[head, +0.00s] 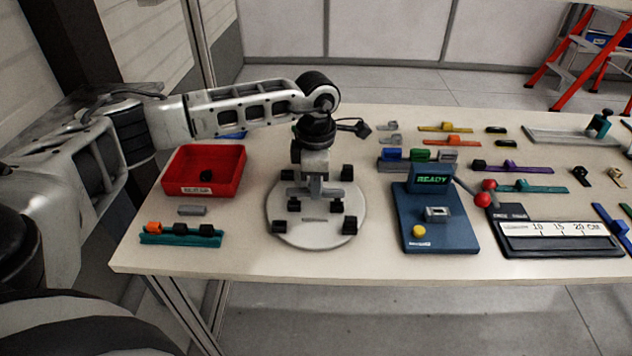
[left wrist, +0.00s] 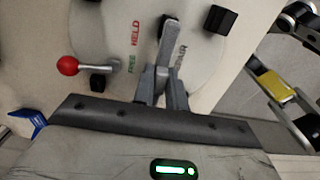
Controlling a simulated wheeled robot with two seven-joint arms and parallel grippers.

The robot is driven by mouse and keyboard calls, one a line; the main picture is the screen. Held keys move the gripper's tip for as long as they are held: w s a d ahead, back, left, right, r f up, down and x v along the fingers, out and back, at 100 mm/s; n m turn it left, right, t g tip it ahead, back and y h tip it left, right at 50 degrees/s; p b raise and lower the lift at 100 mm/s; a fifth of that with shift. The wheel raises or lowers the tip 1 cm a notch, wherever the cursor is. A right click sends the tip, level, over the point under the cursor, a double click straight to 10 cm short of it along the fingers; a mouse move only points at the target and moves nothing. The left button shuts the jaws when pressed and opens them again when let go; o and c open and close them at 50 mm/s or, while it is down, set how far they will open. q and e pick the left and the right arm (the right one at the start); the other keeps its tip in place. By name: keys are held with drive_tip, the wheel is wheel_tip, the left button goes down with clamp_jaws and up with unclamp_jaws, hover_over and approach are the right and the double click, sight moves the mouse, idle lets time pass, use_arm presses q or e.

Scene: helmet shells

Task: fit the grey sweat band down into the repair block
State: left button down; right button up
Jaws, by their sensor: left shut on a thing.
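My left gripper (head: 316,188) is low over the middle of the round grey plate (head: 320,238) in the head view. It is shut on a narrow grey piece, which looks like the sweat band (left wrist: 166,50); the fingers hide much of it. In the left wrist view the fingers and the grey piece are over the plate, beside printing that ends in "AIR". The repair block cannot be made out clearly under the fingers, and I cannot tell whether the band touches it. A red-knobbed lever (left wrist: 67,65) lies beside the words FREE and HELD.
Several black blocks stand on the plate around the gripper. A red bin (head: 225,180), a loose grey bar (head: 191,210) and a teal rack (head: 180,239) are to the left. A blue station reading READY (head: 432,240) and a ruler board (head: 555,245) are to the right.

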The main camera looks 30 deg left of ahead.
idle(0.3)
idle(0.8)
idle(0.3)
use_arm(q)
drive_tip(key=shift+f+b, duration=0.2)
drive_tip(key=shift+b, duration=0.15)
drive_tip(key=shift+f, duration=0.15)
drive_tip(key=shift+f+b, duration=0.75)
drive_tip(key=shift+f, duration=0.15)
drive_tip(key=c, duration=1.3)
unclamp_jaws()
drive_tip(key=shift+c, duration=0.2)
